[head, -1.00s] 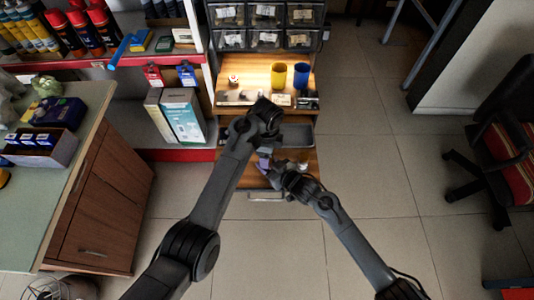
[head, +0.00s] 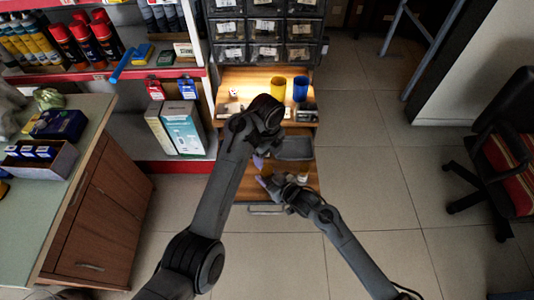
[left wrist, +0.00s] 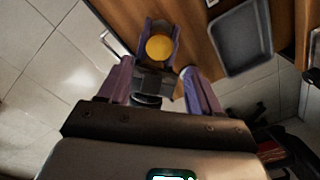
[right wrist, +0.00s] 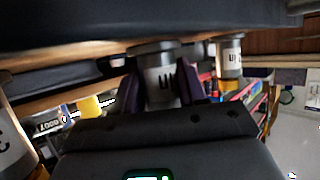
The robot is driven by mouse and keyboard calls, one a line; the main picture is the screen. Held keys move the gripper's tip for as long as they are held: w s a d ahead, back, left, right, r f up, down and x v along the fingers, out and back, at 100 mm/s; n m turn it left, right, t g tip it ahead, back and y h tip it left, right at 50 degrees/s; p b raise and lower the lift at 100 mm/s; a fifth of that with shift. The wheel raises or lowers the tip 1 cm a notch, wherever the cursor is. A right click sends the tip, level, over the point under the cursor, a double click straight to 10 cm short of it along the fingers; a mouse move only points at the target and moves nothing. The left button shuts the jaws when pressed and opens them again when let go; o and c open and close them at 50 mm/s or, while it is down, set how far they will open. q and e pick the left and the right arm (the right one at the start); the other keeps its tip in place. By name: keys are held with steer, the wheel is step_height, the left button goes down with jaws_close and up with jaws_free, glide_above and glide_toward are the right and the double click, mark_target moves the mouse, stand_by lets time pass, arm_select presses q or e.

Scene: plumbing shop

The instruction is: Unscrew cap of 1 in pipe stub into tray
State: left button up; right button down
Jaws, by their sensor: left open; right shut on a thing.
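My right gripper (right wrist: 160,85) is shut on a grey metal pipe stub (right wrist: 160,75) with black lettering. In the left wrist view my right gripper (left wrist: 161,38) has its purple fingers on either side of a round yellow end (left wrist: 160,48), which faces my left wrist camera; I cannot tell if that is the cap. My left gripper (left wrist: 160,85) is open and empty, its purple fingers apart, near the right gripper. The dark grey tray (left wrist: 243,65) lies on the wooden surface; it also shows in the head view (head: 297,157).
Other lettered cylinders with orange bands (right wrist: 230,88) stand near the right gripper. A yellow cup (head: 278,88) and a blue cup (head: 300,88) stand at the back. A green-topped counter (head: 85,150) is at left.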

mark_target(267, 170)
arm_select(q)
steer(key=shift+f, duration=3.65)
steer(key=shift+c, duration=0.3)
steer(key=c, duration=1)
steer(key=n, duration=0.6)
steer(key=o, duration=1.2)
steer(key=shift+c, duration=0.2)
steer(key=shift+r, duration=0.15)
